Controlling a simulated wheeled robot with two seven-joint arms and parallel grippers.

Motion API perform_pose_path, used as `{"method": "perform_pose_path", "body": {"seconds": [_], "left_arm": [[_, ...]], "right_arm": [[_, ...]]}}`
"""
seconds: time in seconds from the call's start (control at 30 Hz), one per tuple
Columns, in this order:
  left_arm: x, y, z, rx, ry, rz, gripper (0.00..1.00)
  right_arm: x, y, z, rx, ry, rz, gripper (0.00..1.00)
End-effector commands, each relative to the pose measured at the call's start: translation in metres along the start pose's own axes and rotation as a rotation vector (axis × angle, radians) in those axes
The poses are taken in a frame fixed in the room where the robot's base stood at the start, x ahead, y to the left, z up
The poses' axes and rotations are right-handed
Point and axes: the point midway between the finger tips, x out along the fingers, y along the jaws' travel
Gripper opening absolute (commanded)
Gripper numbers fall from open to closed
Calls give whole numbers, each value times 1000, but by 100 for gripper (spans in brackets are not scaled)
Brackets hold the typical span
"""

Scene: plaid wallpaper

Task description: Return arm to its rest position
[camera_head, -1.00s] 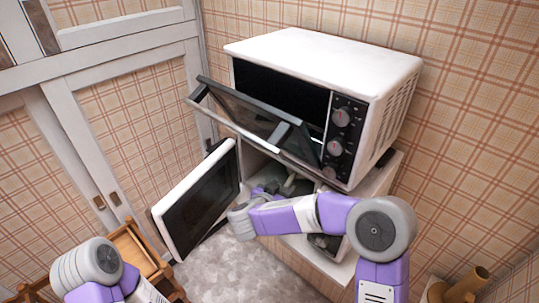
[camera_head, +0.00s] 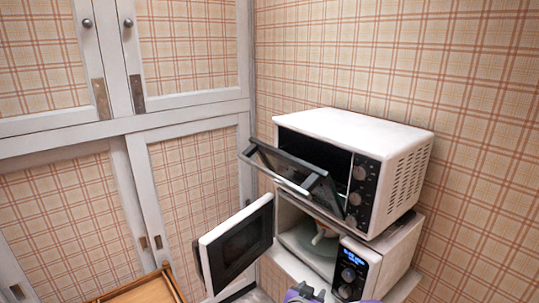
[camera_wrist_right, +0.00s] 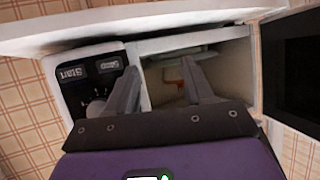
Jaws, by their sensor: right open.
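In the wrist view my right gripper (camera_wrist_right: 162,82) is open, its two grey fingers apart with nothing between them. It faces the front of the lower microwave. The microwave's control panel (camera_wrist_right: 92,75) is left of the fingers and its open cavity (camera_wrist_right: 230,65) is behind them. My left gripper is out of view.
The microwave (camera_head: 358,268) has a lit display and its door (camera_head: 237,245) swung open to the left. A white toaster oven (camera_head: 350,128) sits on top, its glass door (camera_head: 292,172) partly lowered. A pale item (camera_head: 318,236) is inside the microwave. A wooden frame (camera_head: 145,290) stands at bottom left.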

Motion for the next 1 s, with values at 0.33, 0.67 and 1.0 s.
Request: {"method": "perform_pose_path", "body": {"seconds": [0.33,0.67,1.0], "left_arm": [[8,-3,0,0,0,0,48],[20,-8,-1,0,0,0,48],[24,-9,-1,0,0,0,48]], "right_arm": [[24,8,129,-35,-233,-246,52],[-43,83,332,-51,-851,-427,52],[-114,136,399,-55,-1198,-418,52]]}}
